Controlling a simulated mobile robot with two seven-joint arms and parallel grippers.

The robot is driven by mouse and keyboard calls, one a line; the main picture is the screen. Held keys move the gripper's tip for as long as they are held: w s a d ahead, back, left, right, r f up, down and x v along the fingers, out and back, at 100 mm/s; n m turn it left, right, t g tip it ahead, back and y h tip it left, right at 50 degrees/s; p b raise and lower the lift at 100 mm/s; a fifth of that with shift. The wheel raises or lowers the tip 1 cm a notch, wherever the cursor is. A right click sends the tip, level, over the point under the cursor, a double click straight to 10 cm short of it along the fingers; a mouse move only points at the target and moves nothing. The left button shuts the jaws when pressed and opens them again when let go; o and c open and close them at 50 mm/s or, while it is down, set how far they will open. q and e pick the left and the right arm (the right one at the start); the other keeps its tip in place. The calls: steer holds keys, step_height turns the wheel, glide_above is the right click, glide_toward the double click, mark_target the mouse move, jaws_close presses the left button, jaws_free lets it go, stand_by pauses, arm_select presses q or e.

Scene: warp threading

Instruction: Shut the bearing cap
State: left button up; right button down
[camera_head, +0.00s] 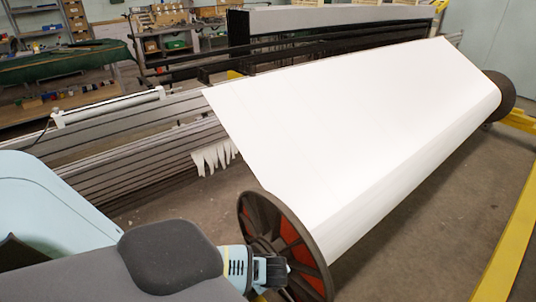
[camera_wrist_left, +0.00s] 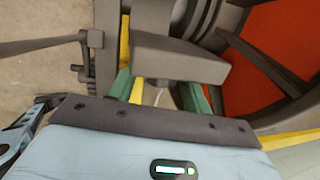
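A large warp beam with white sheet (camera_head: 345,150) lies across the head view. Its near end has a dark flange with orange panels (camera_head: 290,240), which also shows in the wrist view (camera_wrist_left: 265,50). My left gripper (camera_head: 272,271) is beside the hub of this flange. In the left wrist view, a grey block (camera_wrist_left: 180,60), perhaps the bearing cap, stands just ahead of the gripper housing. Green parts show on both sides below it. I cannot tell whether the fingers are apart or touch the block. My right gripper is not in view.
A grey rod (camera_wrist_left: 40,46) with a collar reaches in from the left in the wrist view. A yellow rail (camera_head: 512,245) runs along the right of the head view. Slatted loom bars (camera_head: 130,135) stand behind the sheet. Bare floor shows right of the beam.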

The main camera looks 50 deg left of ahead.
arm_select(q)
steer(key=c, duration=0.7)
steer(key=shift+c, duration=1.3)
jaws_close()
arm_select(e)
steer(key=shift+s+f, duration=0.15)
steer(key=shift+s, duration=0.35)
